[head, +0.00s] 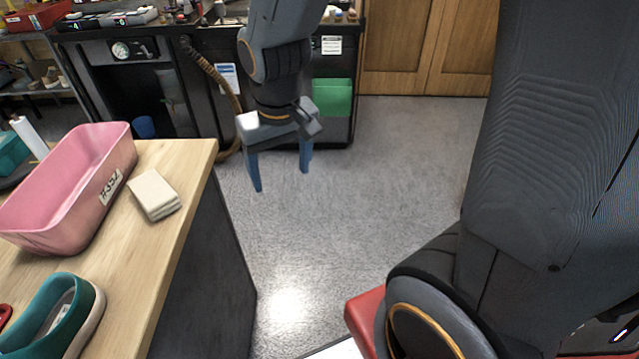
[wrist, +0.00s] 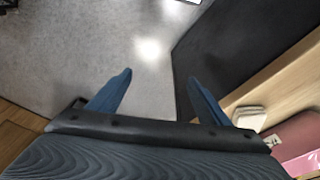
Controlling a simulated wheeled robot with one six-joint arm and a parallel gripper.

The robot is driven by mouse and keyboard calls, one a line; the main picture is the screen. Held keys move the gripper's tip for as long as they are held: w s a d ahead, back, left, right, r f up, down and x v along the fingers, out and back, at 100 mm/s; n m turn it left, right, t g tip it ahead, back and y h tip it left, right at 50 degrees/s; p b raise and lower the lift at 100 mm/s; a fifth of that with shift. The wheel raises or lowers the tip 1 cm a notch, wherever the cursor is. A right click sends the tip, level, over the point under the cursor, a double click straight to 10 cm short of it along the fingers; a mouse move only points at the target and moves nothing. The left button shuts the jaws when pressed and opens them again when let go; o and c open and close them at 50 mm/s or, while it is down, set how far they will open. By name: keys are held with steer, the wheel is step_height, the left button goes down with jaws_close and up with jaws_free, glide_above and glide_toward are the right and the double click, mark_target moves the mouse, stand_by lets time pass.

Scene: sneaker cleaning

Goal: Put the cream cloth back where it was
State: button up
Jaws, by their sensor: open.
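The cream cloth (head: 154,194) lies folded in a small stack on the wooden worktop, just right of the pink bin, near the worktop's right edge. It also shows in the wrist view (wrist: 249,117), to the right of my fingers. My gripper (head: 279,180) is open and empty, with two blue fingers pointing down over the floor, to the right of the worktop and apart from the cloth. In the wrist view, nothing is between the fingertips (wrist: 158,80).
The pink bin (head: 118,155) with a label stands on the worktop (head: 178,155). A teal and white shoe (head: 62,318) lies at the front left. A dark bench with a gauge and a green box (head: 332,96) stands behind. Grey floor lies open right of the worktop.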

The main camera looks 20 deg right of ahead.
steer(key=s+d+f+m+g, duration=0.1)
steer(key=s+d+f, duration=0.1)
steer(key=s+d, duration=0.3)
steer(key=shift+s+d, duration=0.15)
steer(key=shift+d, duration=0.55)
